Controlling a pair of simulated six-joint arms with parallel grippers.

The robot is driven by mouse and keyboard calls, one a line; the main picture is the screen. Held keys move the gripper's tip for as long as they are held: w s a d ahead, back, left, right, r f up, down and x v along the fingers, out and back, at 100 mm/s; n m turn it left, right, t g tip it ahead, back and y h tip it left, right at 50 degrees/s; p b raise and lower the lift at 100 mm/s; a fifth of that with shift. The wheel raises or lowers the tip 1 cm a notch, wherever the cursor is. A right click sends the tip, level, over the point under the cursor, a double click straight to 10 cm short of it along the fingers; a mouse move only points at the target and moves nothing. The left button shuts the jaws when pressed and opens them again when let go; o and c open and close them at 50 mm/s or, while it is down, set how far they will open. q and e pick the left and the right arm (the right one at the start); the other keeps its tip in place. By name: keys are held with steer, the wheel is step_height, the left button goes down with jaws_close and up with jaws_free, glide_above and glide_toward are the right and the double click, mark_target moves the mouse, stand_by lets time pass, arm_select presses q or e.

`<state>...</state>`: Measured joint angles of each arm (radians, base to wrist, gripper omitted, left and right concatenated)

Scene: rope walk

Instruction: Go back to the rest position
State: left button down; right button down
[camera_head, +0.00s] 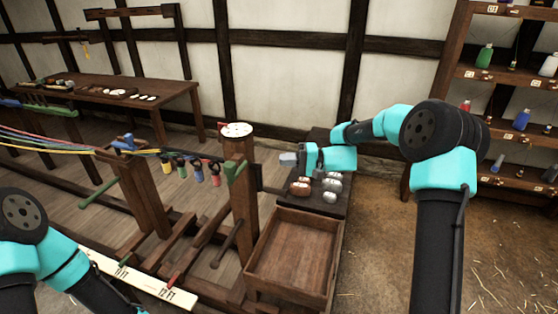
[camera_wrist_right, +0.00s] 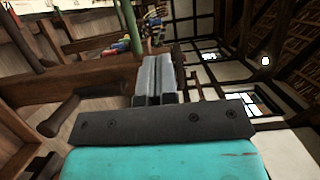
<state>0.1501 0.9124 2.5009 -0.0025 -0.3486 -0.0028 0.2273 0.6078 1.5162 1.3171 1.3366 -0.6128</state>
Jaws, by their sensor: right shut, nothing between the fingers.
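My right gripper (camera_head: 289,158) is shut and empty in the head view. It points left, above the dark stand that holds several rounded pieces, just right of the wooden post. In the right wrist view its closed fingers (camera_wrist_right: 154,80) show in the middle, with nothing between them. My left arm shows at the lower left of the head view, but its gripper is out of the picture.
An empty wooden tray (camera_head: 295,250) sits below my right gripper. A wooden post (camera_head: 241,195) with a white dial (camera_head: 236,130) stands to its left. Coloured ropes (camera_head: 50,140) run to the rope frame. Shelves (camera_head: 500,80) with bottles stand at right.

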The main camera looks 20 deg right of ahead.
stand_by(0.3)
steer(key=s+a+f+m+g+h, duration=0.15)
steer(key=s+f+h, duration=0.35)
steer(key=f, duration=0.7)
steer(key=s+f+m+g+h, duration=0.15)
steer(key=s+f, duration=0.45)
steer(key=f, duration=0.7)
steer(key=s+f+n+g+h, duration=0.1)
steer(key=s+f+n+h, duration=0.3)
steer(key=s+f, duration=1)
steer(key=s+h, duration=0.3)
steer(key=s, duration=0.1)
steer(key=shift+s+d+f, duration=0.3)
steer(key=shift+s+d, duration=0.05)
